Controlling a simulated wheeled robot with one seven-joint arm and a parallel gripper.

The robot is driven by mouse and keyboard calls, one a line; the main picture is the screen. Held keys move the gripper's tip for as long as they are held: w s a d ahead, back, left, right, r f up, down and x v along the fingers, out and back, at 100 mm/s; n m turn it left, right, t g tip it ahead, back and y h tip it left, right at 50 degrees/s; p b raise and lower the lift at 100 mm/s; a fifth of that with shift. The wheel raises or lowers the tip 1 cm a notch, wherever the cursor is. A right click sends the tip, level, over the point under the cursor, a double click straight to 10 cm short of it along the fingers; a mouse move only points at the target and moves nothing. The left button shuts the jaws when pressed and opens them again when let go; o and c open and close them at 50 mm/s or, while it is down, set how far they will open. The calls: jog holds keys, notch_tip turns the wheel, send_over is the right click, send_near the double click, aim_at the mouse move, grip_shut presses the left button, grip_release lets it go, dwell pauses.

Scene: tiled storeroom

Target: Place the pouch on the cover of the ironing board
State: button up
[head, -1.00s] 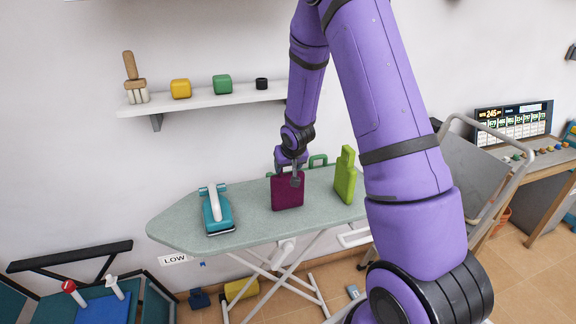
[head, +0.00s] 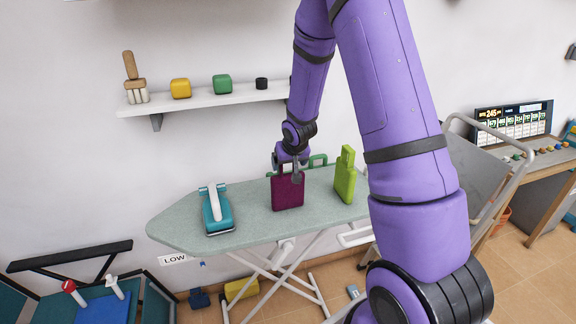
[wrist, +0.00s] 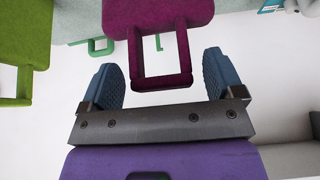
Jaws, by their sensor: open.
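A magenta pouch (head: 288,193) with a loop handle stands upright on the pale green cover of the ironing board (head: 180,222), near its middle. My gripper (head: 291,172) is just above the pouch's top. In the wrist view the pouch (wrist: 157,12) is at the top middle, and its handle (wrist: 184,52) reaches back between the two blue fingers of my gripper (wrist: 162,75). The fingers are open, with gaps on both sides of the handle.
A lime green bottle-like item (head: 345,178) stands on the board right of the pouch. A teal iron (head: 217,212) sits on the left. A green handle-like piece (head: 318,160) shows behind. A shelf (head: 205,102) with small items is on the wall.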

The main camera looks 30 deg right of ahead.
jog(key=a+v, duration=0.2)
jog(key=v, duration=1.9)
jog(key=s+a+r+n, duration=0.1)
jog(key=s+a+r, duration=0.2)
jog(key=s, duration=0.5)
jog(key=s+a+r+n+y, duration=0.1)
jog(key=s+a+r, duration=0.2)
jog(key=s, duration=0.4)
jog(key=s+a+r+n, duration=0.1)
jog(key=s+a+r, duration=0.2)
jog(key=s, duration=0.5)
jog(key=shift+s+a+r+g+y, duration=0.3)
jog(key=shift+s+a+r, duration=0.05)
jog(key=shift+r, duration=0.55)
